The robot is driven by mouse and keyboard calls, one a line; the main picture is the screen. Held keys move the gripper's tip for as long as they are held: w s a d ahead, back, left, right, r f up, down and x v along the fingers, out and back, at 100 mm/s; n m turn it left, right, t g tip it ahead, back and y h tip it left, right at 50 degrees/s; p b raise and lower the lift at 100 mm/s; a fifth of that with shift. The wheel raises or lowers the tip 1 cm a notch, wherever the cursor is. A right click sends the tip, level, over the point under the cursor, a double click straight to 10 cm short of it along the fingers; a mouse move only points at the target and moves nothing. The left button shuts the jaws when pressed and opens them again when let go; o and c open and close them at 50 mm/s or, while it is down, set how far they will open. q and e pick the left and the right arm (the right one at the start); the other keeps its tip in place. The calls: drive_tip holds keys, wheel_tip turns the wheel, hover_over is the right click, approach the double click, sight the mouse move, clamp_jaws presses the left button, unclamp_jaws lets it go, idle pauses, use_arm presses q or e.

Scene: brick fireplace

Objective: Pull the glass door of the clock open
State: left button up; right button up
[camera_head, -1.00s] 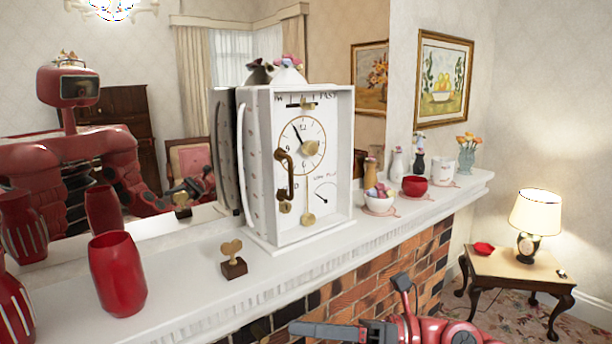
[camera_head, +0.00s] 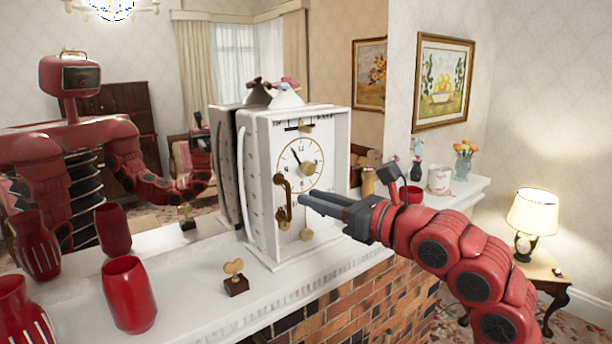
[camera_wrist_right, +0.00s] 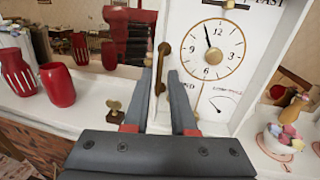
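The white clock (camera_head: 262,218) stands on the mantel in front of the mirror. Its dial (camera_head: 301,164) faces front, and the dial also shows in the right wrist view (camera_wrist_right: 212,50). A curved brass handle (camera_head: 283,203) stands upright at the left of the clock's front; it also shows in the right wrist view (camera_wrist_right: 162,64). My right gripper (camera_head: 304,202) reaches in from the right, its fingertips close to the handle. In the right wrist view its fingers (camera_wrist_right: 163,80) are apart, with the handle between or just beyond their tips; contact is unclear. My left gripper is not directly in view.
A red vase (camera_head: 130,296) and a small heart figurine (camera_head: 235,278) stand on the mantel (camera_head: 190,300) left of the clock. A red bowl, a mug (camera_head: 440,180) and flowers (camera_head: 464,158) stand right of it. A lamp (camera_head: 533,216) stands on a side table.

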sight(290, 191)
drive_tip(key=p+x, duration=0.2)
drive_tip(key=x, duration=0.5)
drive_tip(key=shift+s, duration=0.1)
clamp_jaws()
drive_tip(key=shift+r, duration=0.1)
idle(1.1)
